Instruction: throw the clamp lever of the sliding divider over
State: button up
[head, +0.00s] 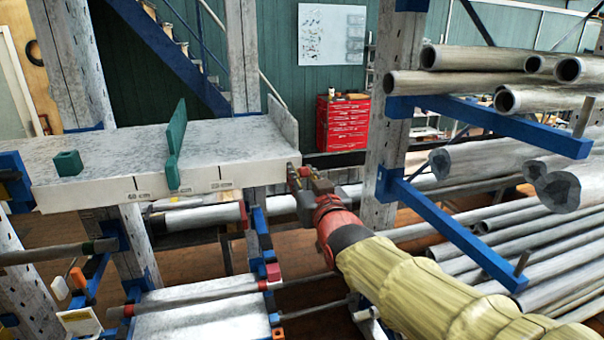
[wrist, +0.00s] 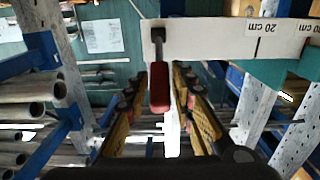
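A red lever handle (wrist: 160,92) on a dark pivot shows in the wrist view at the end of the white scale-marked edge (wrist: 208,40). My gripper (wrist: 167,78) is open, with its fingers on either side of the handle; I cannot tell whether they touch it. In the head view my gripper (head: 306,183) is at the right end of the shelf's front edge and hides the lever there. A teal upright divider (head: 175,140) stands across the shelf, its front part lying over the scale edge. The link between lever and divider is not visible.
The grey shelf (head: 225,135) has an end plate (head: 283,118) at right and a teal block (head: 68,163) at left. Blue rack arms (head: 450,235) with metal pipes (head: 480,160) stand close to the right of my arm. A red tool cabinet (head: 342,122) is far behind.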

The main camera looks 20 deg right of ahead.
jog(key=shift+o, duration=1.1)
jog(key=shift+r, duration=0.15)
jog(key=shift+s, duration=0.1)
jog(key=s+b, duration=0.3)
jog(key=s, duration=0.5)
jog(key=shift+b, duration=0.4)
jog(key=s+f+g+b, duration=0.4)
jog(key=s+f, duration=0.4)
jog(key=f, duration=0.5)
jog(key=s+f+g+b, duration=0.4)
jog(key=s+f, duration=0.4)
jog(key=f, duration=0.4)
jog(key=s+f+g+b, duration=0.4)
jog(key=s+f, duration=0.4)
jog(key=f, duration=0.5)
jog(key=shift+f+b, duration=0.35)
jog(key=shift+b, duration=0.35)
